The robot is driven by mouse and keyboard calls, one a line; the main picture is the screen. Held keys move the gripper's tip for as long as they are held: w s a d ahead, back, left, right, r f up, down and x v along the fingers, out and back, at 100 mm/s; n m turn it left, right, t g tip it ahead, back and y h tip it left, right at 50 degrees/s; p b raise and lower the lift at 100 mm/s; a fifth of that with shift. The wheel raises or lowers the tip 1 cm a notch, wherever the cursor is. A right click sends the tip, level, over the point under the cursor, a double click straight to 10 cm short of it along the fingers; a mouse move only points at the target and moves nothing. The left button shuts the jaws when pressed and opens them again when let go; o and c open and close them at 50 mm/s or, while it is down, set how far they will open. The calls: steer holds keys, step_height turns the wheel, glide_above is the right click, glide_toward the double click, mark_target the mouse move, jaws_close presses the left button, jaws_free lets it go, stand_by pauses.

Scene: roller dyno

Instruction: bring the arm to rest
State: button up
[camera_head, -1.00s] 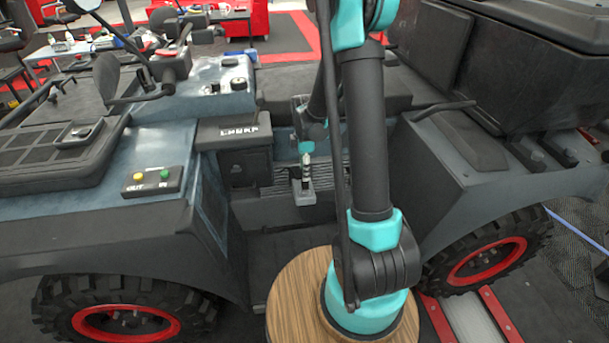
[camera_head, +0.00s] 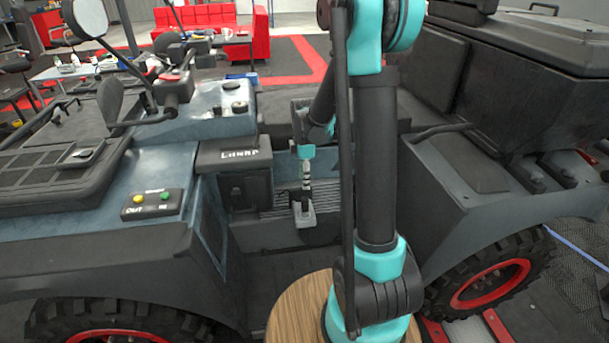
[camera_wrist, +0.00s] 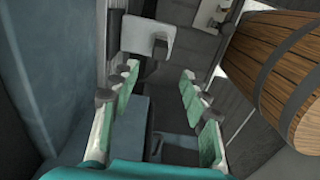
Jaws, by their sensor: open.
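My gripper (camera_head: 306,175) hangs below my arm in the footwell of the dark blue vehicle, and its fingers look small in the head view. In the wrist view my gripper (camera_wrist: 158,72) has its two green-padded fingers spread apart, with nothing held between them. A grey pedal (camera_head: 304,215) is just below the fingertips in the head view. In the wrist view a pale plate (camera_wrist: 160,38) with a dark block lies beyond the fingertips. I cannot tell whether any finger touches it. My arm's upper links stand tall at the right of the gripper.
A black rear box (camera_head: 530,90) is at the right. The footwell walls are close around my gripper.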

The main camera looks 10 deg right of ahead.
steer(key=s+d+m+t, duration=0.2)
steer(key=s+m, duration=0.7)
steer(key=s, duration=0.2)
steer(key=s+d+r+m+t, duration=0.1)
steer(key=s+d+m+t, duration=0.1)
steer(key=s+m, duration=0.7)
steer(key=shift+s, duration=1.05)
steer(key=shift+d, duration=0.1)
